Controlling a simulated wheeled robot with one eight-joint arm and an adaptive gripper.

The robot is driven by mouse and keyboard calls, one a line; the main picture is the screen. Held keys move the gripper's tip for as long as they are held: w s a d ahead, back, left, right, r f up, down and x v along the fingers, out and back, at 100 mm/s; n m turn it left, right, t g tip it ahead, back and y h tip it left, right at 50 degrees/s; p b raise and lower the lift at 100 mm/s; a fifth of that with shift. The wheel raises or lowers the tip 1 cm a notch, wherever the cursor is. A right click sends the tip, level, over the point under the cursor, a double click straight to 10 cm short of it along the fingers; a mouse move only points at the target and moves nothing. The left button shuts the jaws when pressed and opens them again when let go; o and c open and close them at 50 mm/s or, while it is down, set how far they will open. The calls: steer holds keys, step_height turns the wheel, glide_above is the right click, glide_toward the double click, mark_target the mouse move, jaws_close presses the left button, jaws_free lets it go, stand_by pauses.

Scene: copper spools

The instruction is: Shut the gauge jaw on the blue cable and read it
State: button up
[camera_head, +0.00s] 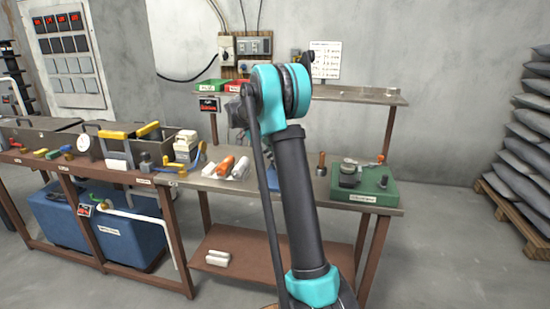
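My arm rises through the middle of the view, with a teal joint at its top. A grey part at the left of that joint may belong to my gripper, but no fingertips can be made out. A thin curved blue piece (198,157) lies at the bench's left part; I cannot tell if it is the blue cable. Another blue patch (272,178) shows partly behind my arm. A green-based device (372,186) with a grey metal top stands at the bench's right end; I cannot tell if it holds the gauge jaw. A round white dial (83,143) stands far left.
The metal bench (218,184) carries an orange-and-white item (232,165) and a white roll. A raised shelf (365,95) runs behind it. A left bench holds tools above a blue tank (110,237). Grey sacks (522,165) are stacked at right. Floor at right front is clear.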

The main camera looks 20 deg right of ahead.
steer(key=shift+o, duration=0.5)
steer(key=v, duration=1.2)
steer(key=shift+s, duration=0.1)
steer(key=s+a+f+n+t+y, duration=0.1)
steer(key=s+f+n+t+y, duration=0.1)
steer(key=s+f+n, duration=0.6)
steer(key=s+a+f+n+t+y, duration=0.1)
steer(key=s+f+n, duration=0.7)
steer(key=s, duration=0.9)
steer(key=s+a+f+n+t+y, duration=0.2)
steer(key=s+f+n+t, duration=0.3)
steer(key=s, duration=0.8)
step_height(320, 180, down, 3)
steer(key=n+y, duration=0.1)
steer(key=n, duration=0.2)
steer(key=shift+f+y, duration=0.2)
steer(key=shift+y, duration=0.1)
steer(key=shift+w, duration=0.1)
